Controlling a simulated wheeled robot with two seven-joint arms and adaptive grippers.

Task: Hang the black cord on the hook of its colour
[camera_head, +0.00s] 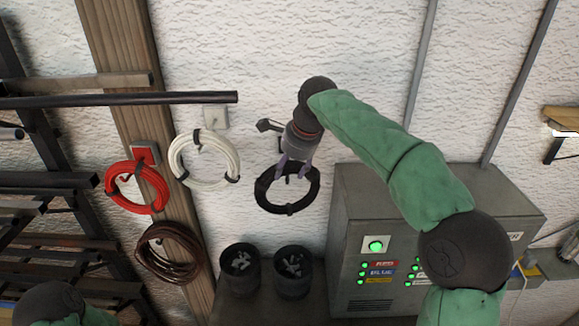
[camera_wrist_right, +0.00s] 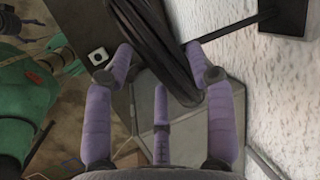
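The black cord (camera_head: 288,208) is a coil bound with ties, upright against the white wall above two dark cups. My right gripper (camera_head: 294,168) is at the top of the coil. In the right wrist view the cord (camera_wrist_right: 168,55) passes between the purple fingers of my right gripper (camera_wrist_right: 160,62). The fingers look spread, with a gap beside the cord on the left. A black hook plate (camera_wrist_right: 286,17) sits on the wall, and its thin peg reaches to the cord. The cord's exact rest on the peg is partly hidden. My left gripper is out of view.
A red coil (camera_head: 137,187) and a white coil (camera_head: 204,158) hang left of the black one, with a brown coil (camera_head: 168,253) lower. Two cups (camera_head: 293,272) (camera_head: 240,268) hold small grey pieces. A grey control cabinet (camera_head: 350,225) stands close on the right.

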